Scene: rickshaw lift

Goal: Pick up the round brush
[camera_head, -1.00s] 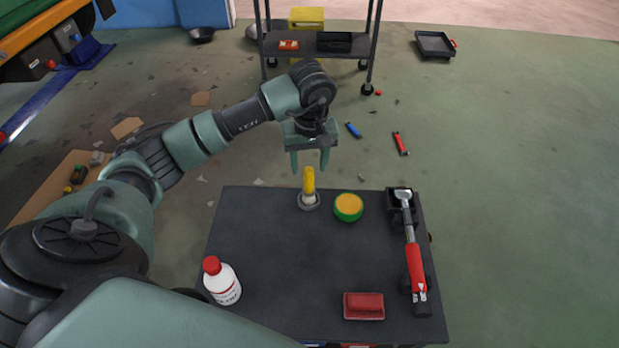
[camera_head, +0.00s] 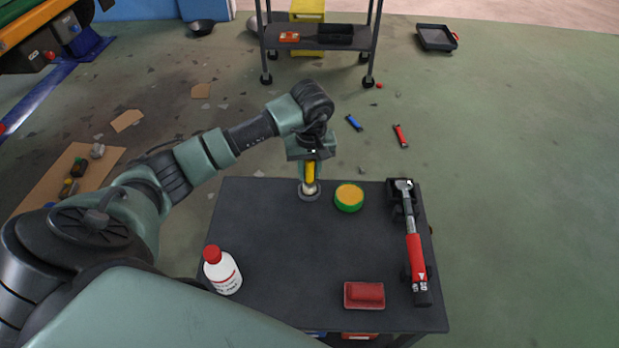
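The round brush (camera_head: 310,173), with a yellow handle and a grey round base, stands upright near the far edge of the dark table top (camera_head: 275,240). My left gripper (camera_head: 308,168) is at the brush handle, with its body just behind and above the handle's top. One finger shows beside the handle on the left; the other is not clearly visible. I cannot tell whether the fingers are closed on the handle. My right gripper is not in view.
A green-and-yellow round item (camera_head: 349,197) sits just right of the brush. A torque wrench (camera_head: 413,250) lies at the right edge. A white bottle (camera_head: 222,272) with a red cap and a red block (camera_head: 364,295) stand nearer. The table's middle is clear.

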